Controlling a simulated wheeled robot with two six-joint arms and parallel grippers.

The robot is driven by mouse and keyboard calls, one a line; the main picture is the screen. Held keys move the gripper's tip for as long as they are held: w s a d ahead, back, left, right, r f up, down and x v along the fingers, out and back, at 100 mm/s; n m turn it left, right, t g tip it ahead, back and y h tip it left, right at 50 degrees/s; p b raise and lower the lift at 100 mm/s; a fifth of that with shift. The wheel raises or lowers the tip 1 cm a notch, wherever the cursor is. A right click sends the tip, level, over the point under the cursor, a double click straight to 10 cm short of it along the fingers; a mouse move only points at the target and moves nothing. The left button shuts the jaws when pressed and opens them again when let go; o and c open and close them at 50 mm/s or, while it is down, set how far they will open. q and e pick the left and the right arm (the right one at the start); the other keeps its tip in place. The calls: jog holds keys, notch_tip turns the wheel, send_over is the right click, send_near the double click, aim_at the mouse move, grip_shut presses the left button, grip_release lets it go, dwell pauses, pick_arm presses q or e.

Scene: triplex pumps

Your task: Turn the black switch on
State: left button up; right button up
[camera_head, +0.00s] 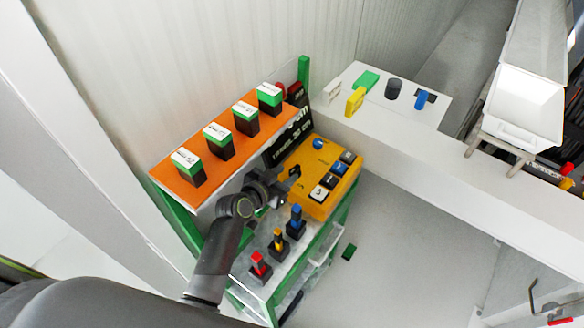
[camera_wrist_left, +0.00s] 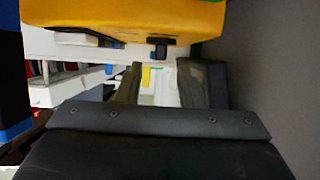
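A small black switch (camera_wrist_left: 158,48) sticks out below the lower edge of the yellow control box (camera_wrist_left: 190,20) in the left wrist view. The yellow box (camera_head: 313,182) also shows in the head view, standing on the green-framed rack, with blue, black and white buttons on its face. My left gripper (camera_head: 288,180) is close to the left side of the box, and the switch cannot be made out there. In the left wrist view, the fingers of my left gripper (camera_wrist_left: 160,84) are apart and empty, with the switch ahead between them. My right gripper is not in view.
An orange shelf (camera_head: 172,184) with several black-and-green blocks lies left of the box. Red, yellow and blue levers (camera_head: 278,240) stand below it. A white table (camera_head: 350,119) with small coloured items is behind. Grey floor (camera_head: 410,220) is open at right.

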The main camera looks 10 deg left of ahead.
aim_at(294, 169)
pick_arm(q)
jog(key=shift+x, duration=2.05)
grip_shut()
